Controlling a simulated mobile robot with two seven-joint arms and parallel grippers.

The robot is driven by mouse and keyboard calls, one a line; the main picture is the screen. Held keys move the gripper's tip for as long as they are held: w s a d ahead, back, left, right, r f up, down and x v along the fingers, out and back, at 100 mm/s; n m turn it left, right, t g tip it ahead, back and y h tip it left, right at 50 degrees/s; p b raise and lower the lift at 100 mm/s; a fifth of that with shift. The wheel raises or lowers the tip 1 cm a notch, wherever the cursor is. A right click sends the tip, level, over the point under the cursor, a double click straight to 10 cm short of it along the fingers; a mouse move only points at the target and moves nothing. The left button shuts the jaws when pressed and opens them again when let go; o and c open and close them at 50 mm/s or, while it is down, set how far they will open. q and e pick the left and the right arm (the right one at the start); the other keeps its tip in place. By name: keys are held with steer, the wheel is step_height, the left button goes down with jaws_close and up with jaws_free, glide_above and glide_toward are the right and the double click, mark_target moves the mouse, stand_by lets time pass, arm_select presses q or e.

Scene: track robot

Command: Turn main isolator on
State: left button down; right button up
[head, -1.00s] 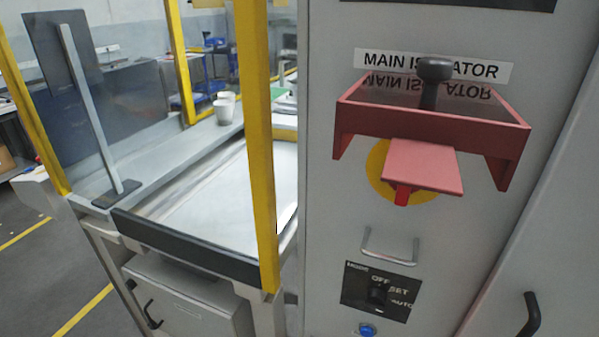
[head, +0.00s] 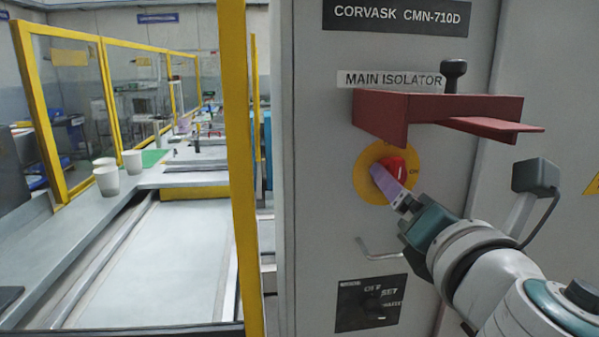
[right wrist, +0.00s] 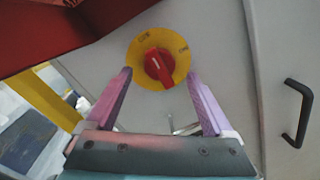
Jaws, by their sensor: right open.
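The main isolator is a red rotary handle (head: 395,168) on a yellow round plate (head: 369,179), on the grey cabinet front under the "MAIN ISOLATOR" label (head: 391,80). A red hinged cover (head: 440,106) juts out above the handle. In the right wrist view the red handle (right wrist: 159,68) is tilted, its white mark toward the upper left. My right gripper (head: 388,180) comes from the lower right, close to the plate in the head view. In the right wrist view the right gripper (right wrist: 160,82) is open, its purple fingers apart on either side below the handle, holding nothing. My left gripper is out of view.
A metal pull handle (head: 378,247) and a black selector panel (head: 371,303) sit below the isolator. A black knob (head: 454,70) stands above the cover. A yellow post (head: 238,150) and a conveyor (head: 155,255) with white cups (head: 107,180) lie to the left.

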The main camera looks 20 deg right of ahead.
steer(key=shift+x, duration=1.65)
steer(key=shift+c, duration=0.2)
steer(key=shift+a, duration=0.1)
steer(key=c, duration=1.3)
steer(key=shift+m, duration=0.4)
steer(key=shift+r+m+g+y+p, duration=0.1)
steer(key=shift+m+y+p, duration=0.3)
steer(key=shift+m, duration=2.25)
steer(key=shift+m+g+y+p, duration=0.15)
steer(key=shift+m+p, duration=0.5)
steer(key=shift+m, duration=2.05)
steer(key=shift+r+m+g+y+p, duration=0.1)
steer(key=shift+m+y+p, duration=0.3)
steer(key=shift+m, duration=2.25)
